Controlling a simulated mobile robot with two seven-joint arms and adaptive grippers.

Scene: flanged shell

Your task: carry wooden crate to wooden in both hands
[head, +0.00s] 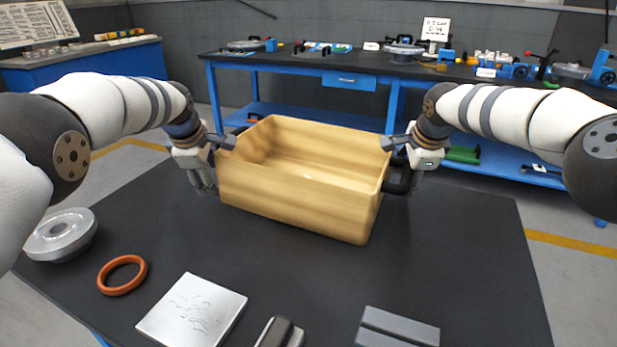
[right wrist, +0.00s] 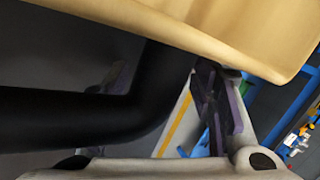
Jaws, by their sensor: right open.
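The wooden crate (head: 290,198), pale and open-topped, is at the middle of the dark table (head: 445,235) in the head view. It looks empty inside. A black handle (head: 399,180) sticks out from its right end. My left gripper (head: 214,165) is at the crate's left end, its fingers spread apart. My right gripper (head: 399,160) is open at the right end, beside the handle. In the right wrist view the thick black handle (right wrist: 110,115) crosses below the crate's wall (right wrist: 215,25). Whether the fingers touch the handle is unclear. The left handle is mostly hidden.
In front of the crate lie a silver plate (head: 192,312), an orange ring (head: 122,275), a round metal flange (head: 61,235) and grey blocks (head: 398,328). A blue workbench (head: 350,82) with tools stands behind. The table's right side is clear.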

